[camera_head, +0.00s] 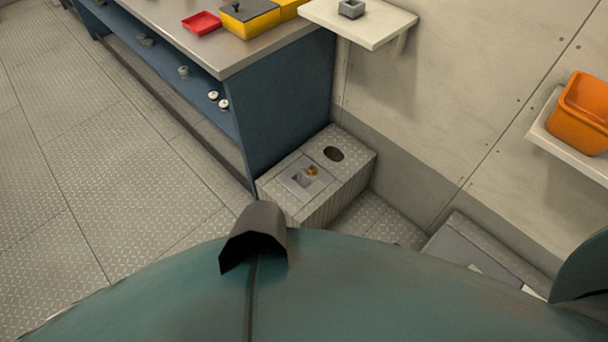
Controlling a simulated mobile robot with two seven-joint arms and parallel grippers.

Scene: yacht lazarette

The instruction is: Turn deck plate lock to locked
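A low box clad in tread plate (333,198) stands on the floor between the blue workbench and the wall. On its top is a square light-grey plate (291,190) with a small dark recess and a small brass-coloured piece (312,170) at the far edge of the recess. This looks like the deck plate lock. It is too small to tell which way the lock is turned. Neither of my grippers is in view. My own teal body fills the bottom of the picture.
The blue workbench (290,105) stands left of the box, with a red tray (201,23) and yellow box (249,24) on top. A white wall shelf (372,32) overhangs behind. An orange bin (582,112) sits at right. The tread-plate floor (75,170) at left is clear.

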